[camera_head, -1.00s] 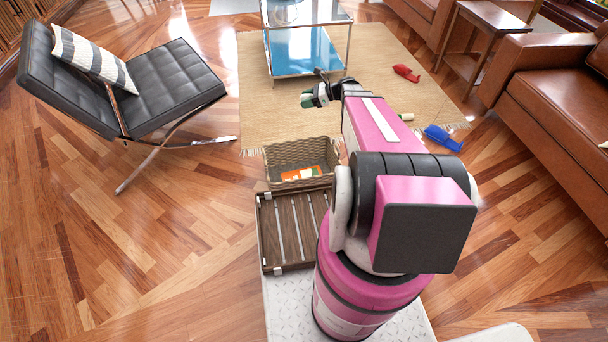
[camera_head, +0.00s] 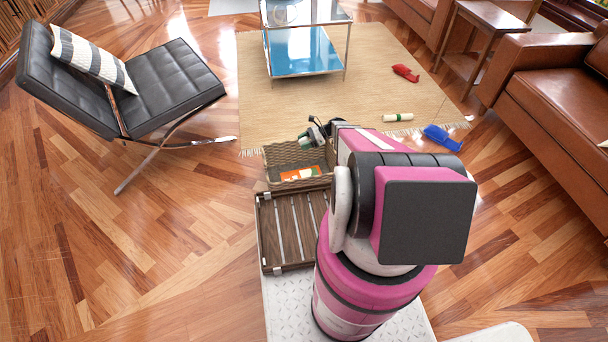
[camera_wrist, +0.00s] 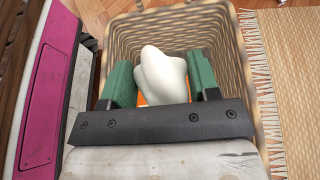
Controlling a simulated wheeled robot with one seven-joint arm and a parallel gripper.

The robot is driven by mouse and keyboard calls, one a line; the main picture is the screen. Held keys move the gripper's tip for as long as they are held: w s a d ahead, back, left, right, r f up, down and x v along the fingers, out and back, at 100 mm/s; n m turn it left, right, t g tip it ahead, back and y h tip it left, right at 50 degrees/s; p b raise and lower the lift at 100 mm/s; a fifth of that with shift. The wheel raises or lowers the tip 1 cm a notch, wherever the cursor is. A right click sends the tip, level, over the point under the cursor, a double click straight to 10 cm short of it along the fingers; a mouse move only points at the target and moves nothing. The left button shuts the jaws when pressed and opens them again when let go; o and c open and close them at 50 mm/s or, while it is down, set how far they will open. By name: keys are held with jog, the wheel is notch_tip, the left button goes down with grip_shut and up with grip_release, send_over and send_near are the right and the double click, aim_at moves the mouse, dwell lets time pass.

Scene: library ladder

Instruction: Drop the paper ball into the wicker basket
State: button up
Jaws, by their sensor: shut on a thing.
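The white paper ball (camera_wrist: 163,75) is between the two green fingers of my gripper (camera_wrist: 163,80) in the wrist view, and the gripper is shut on it. The wicker basket (camera_wrist: 218,33) lies below and around the ball in that view. In the head view my gripper (camera_head: 306,139) is over the far right part of the wicker basket (camera_head: 275,158). An orange and white item (camera_head: 300,173) lies inside the basket, and a bit of orange shows behind the ball in the wrist view.
A slatted wooden tray (camera_head: 283,232) sits just in front of the basket. A woven rug (camera_head: 380,75) lies beyond, with a blue item (camera_head: 442,138), a red item (camera_head: 405,72) and a pale roll (camera_head: 398,117) on or near it. A black chair (camera_head: 165,90) stands at the left.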

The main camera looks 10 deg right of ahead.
jog(key=shift+f, duration=2.2)
jog(key=o, duration=1)
jog(key=shift+c, duration=0.2)
jog(key=v, duration=1)
jog(key=shift+d+r, duration=0.15)
jog(key=shift+d, duration=0.25)
jog(key=shift+s, duration=0.1)
